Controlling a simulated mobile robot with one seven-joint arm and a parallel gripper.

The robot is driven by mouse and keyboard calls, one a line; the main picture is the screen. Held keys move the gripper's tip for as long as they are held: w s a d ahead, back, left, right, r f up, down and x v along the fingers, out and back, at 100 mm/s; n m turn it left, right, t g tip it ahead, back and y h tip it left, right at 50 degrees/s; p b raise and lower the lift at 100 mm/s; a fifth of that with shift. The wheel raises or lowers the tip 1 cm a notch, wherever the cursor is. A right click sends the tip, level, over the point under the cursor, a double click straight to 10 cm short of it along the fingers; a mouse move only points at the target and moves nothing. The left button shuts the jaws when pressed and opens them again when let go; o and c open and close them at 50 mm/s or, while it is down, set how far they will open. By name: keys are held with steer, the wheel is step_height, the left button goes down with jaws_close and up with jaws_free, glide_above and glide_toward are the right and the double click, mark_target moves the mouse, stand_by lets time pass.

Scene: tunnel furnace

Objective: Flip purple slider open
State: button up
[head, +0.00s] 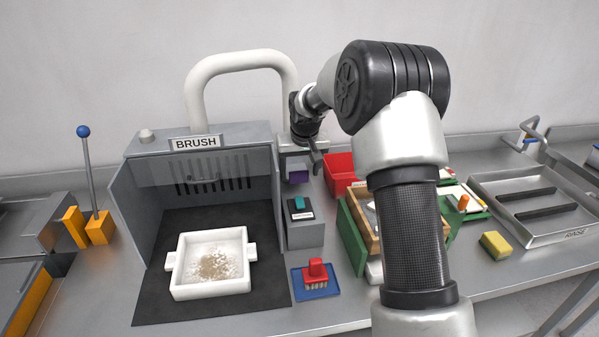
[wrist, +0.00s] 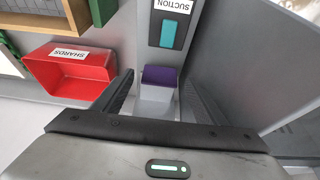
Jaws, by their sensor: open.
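The purple slider (head: 298,176) sits on the grey post at the right side of the brush hood, partly shaded below my gripper (head: 316,158). In the wrist view the purple slider (wrist: 162,76) shows above a pale block, between the two dark fingers. My gripper (wrist: 158,82) is open, with one finger on each side of the slider in that view. No contact is visible, and I cannot tell the exact height of the fingertips over it.
A teal suction switch (wrist: 167,33) is close to the slider. A red shards bin (wrist: 72,76) lies close beside the left finger. The brush hood (head: 190,150) stands left, with a white tray (head: 211,290) in front. A red brush (head: 316,272) rests on a blue mat.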

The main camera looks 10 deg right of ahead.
steer(key=v, duration=1.6)
steer(key=shift+s, duration=0.15)
steer(key=shift+r, duration=0.15)
steer(key=s+r+p, duration=0.1)
steer(key=s+r, duration=0.3)
steer(key=s, duration=0.5)
steer(key=s+r+p, duration=0.1)
steer(key=s+r, duration=0.3)
steer(key=s, duration=0.5)
steer(key=s+f+t, duration=0.1)
steer(key=s+f, duration=0.3)
steer(key=s, duration=1.3)
steer(key=shift+s+f+p, duration=0.15)
steer(key=shift+s+p, duration=0.2)
steer(key=shift+p, duration=0.1)
